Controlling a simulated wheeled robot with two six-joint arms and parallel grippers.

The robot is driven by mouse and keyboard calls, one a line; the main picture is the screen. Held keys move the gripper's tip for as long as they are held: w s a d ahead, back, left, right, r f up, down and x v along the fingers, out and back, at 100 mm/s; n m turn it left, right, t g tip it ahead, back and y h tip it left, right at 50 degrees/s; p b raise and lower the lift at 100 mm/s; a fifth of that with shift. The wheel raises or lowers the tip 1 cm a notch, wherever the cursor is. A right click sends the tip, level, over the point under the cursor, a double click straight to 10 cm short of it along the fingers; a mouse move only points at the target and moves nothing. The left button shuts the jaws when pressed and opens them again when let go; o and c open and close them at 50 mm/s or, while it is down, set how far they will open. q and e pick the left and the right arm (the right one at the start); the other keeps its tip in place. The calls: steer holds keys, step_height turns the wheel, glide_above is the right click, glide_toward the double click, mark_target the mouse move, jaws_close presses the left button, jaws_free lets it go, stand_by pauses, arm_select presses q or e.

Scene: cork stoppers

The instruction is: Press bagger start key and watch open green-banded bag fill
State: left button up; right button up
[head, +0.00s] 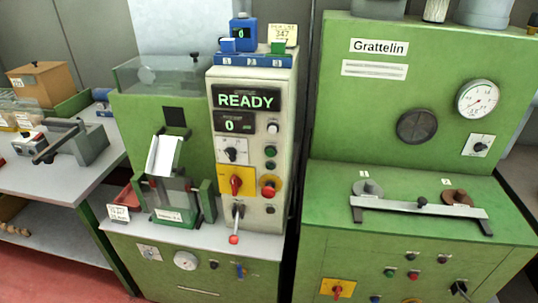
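The bagger's control panel (251,165) stands in the middle of the head view. Its upper display (249,98) reads READY in green, and the smaller display (232,123) below reads 0. A column of round keys runs down the panel's right side, with a white key (269,128) and a dark green key (270,152); I cannot tell which one is the start key. A white chute (164,156) slopes down to a green-sided holder (206,201). A clear, bag-like shape (172,193) is in the holder; its band and mouth are too small to make out. Neither gripper is in view.
The panel also carries a yellow plate with a red rotary switch (236,183), a red knob (268,188) and a red-tipped lever (234,239). A green Grattelin machine (420,150) stands to the right. A bench (75,180) with a black-handled device (78,143) is left.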

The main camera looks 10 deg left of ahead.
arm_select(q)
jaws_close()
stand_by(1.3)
